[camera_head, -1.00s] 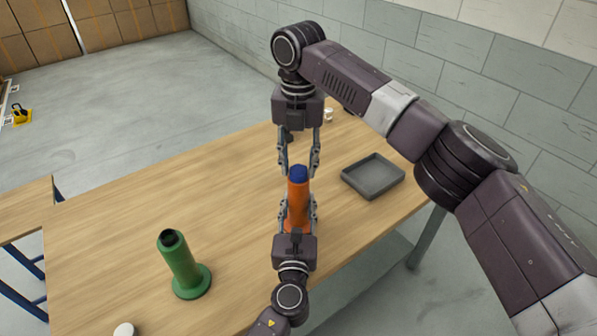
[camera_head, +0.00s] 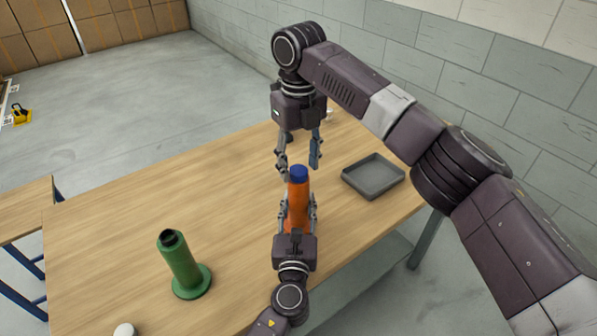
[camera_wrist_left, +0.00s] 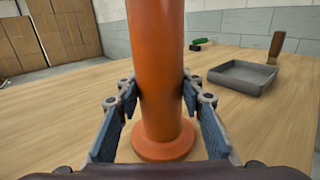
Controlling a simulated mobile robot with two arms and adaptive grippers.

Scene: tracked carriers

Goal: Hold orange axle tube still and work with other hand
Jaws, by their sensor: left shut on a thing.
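The orange axle tube (camera_head: 297,204) stands upright on the table, with a blue cap (camera_head: 299,173) on its top. My left gripper (camera_head: 298,205) is shut on the tube from the near side. In the left wrist view the orange tube (camera_wrist_left: 157,70) rises between the finger pads, its round base flange on the wood. My right gripper (camera_head: 299,168) points down just above and behind the blue cap. Its fingers are spread apart and look empty, one on each side of the cap's line.
A grey tray (camera_head: 373,177) lies empty to the right. A green flanged tube (camera_head: 180,264) stands at the left front. A white round thing (camera_head: 125,330) is at the near edge. The table (camera_head: 150,215) between is clear. In the left wrist view a brown-and-green item (camera_wrist_left: 276,46) stands behind the tray.

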